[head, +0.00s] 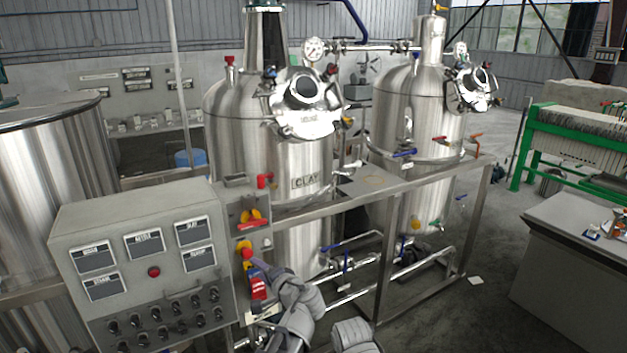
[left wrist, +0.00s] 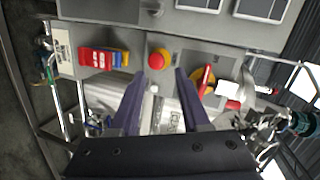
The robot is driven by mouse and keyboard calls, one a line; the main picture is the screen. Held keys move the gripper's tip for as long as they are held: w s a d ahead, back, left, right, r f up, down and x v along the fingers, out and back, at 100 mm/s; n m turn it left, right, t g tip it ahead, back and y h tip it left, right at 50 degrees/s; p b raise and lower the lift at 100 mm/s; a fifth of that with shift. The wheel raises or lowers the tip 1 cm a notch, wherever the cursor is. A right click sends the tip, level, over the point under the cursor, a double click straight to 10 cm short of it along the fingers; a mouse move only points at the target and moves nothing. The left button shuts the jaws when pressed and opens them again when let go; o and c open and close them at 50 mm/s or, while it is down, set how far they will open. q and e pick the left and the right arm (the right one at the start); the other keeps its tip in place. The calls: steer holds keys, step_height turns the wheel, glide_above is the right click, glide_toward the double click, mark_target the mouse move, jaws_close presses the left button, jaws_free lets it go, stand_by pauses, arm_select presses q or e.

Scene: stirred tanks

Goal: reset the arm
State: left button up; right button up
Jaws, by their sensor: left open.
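My left arm, with its grey links, reaches up from the bottom middle in the head view. Its gripper (head: 260,266) is beside the narrow switch panel, near the red emergency button (head: 247,253). In the left wrist view, the two dark fingers of the gripper (left wrist: 157,82) are apart with nothing held between them. The red button on its yellow base (left wrist: 158,59) shows just beyond the fingertips; whether they touch the panel I cannot tell. My right gripper does not show.
A red-and-yellow rotary switch (head: 250,218) and a red device (head: 258,288) sit on the same panel. A control box (head: 150,275) is to the left. Steel tanks (head: 235,150) and a pipe frame (head: 385,265) stand behind.

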arm_select(q)
steer(key=s+d+f+n+g+h, duration=0.1)
steer(key=s+d+f+g+h, duration=0.2)
steer(key=s, duration=0.5)
steer(key=s+d+f+n+g+h, duration=0.1)
steer(key=s+d+f+g+h, duration=0.2)
steer(key=s+f, duration=0.4)
steer(key=s+d+f+n+g+h, duration=0.1)
steer(key=s+d+f+g+h, duration=0.1)
steer(key=s+d+f+g, duration=0.3)
steer(key=s+d, duration=0.2)
steer(key=s, duration=0.2)
steer(key=shift+f+n+h, duration=0.3)
steer(key=shift+f+h, duration=0.1)
